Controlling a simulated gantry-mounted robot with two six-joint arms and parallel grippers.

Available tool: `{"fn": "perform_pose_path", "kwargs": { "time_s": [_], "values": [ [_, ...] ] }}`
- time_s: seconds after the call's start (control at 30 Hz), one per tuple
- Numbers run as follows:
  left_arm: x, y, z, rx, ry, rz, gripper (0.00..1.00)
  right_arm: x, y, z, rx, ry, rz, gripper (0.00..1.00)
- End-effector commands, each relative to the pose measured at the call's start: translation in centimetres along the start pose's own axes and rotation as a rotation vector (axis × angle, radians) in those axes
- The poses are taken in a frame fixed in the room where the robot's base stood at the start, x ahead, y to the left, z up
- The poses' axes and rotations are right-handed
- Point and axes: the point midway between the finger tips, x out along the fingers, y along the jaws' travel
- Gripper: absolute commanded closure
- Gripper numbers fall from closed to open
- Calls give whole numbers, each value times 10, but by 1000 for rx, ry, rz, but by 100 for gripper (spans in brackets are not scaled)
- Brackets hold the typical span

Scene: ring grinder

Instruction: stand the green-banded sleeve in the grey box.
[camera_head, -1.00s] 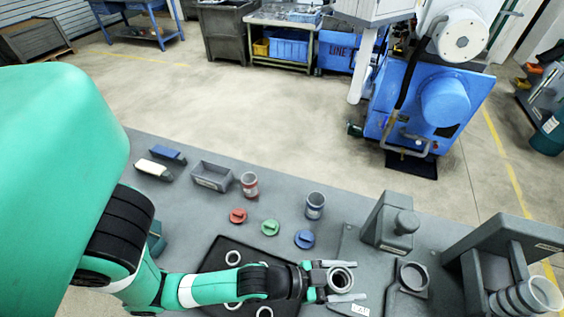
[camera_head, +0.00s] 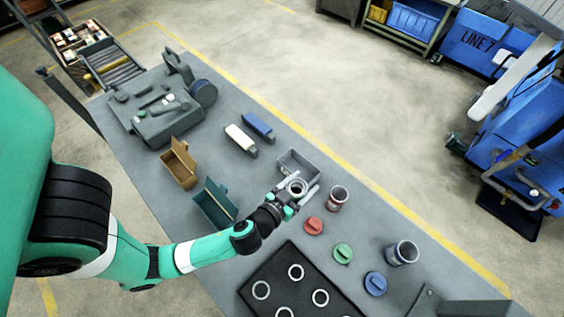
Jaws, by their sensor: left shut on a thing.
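My left gripper (camera_head: 298,193) is shut on a grey sleeve (camera_head: 296,185). The sleeve is upright, its round opening facing up between the two fingers. Its side is mostly hidden, so I cannot see a green band on it. The grey box (camera_head: 299,158) is an open-topped tray on the bench. The held sleeve overlaps the box's near side in the picture; how high it is above the box I cannot tell. My right gripper is not in view.
A red-banded sleeve (camera_head: 338,198) stands close right of the box, with a blue-banded sleeve (camera_head: 402,253) farther right. Red (camera_head: 314,226), green (camera_head: 343,253) and blue (camera_head: 375,284) caps lie nearby. A teal bin (camera_head: 214,204) and a brown bin (camera_head: 179,165) are left. A black ring tray (camera_head: 284,268) is in front.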

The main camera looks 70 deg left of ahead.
Motion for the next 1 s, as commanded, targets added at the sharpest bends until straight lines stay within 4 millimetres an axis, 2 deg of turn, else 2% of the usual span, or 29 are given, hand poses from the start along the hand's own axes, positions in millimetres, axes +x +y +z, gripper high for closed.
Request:
{"fn": "perform_pose_path", "kwargs": {
  "time_s": [0.03,0.23,0.37,0.57,0.73,0.93,1.0],
  "values": [
    [2,-12,-16,-20,6,-58,92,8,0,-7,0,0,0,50],
    [5,-50,-40,-74,5,-231,92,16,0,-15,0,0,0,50],
    [5,-61,-45,-89,3,-279,92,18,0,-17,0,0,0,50],
    [10,-64,-40,-92,3,-287,92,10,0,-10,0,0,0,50],
    [33,-75,-28,-96,9,-288,92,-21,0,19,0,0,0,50],
    [79,-99,-21,-95,9,-288,92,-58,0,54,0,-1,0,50],
    [94,-108,-26,-92,4,-290,92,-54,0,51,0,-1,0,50]
  ]
}}
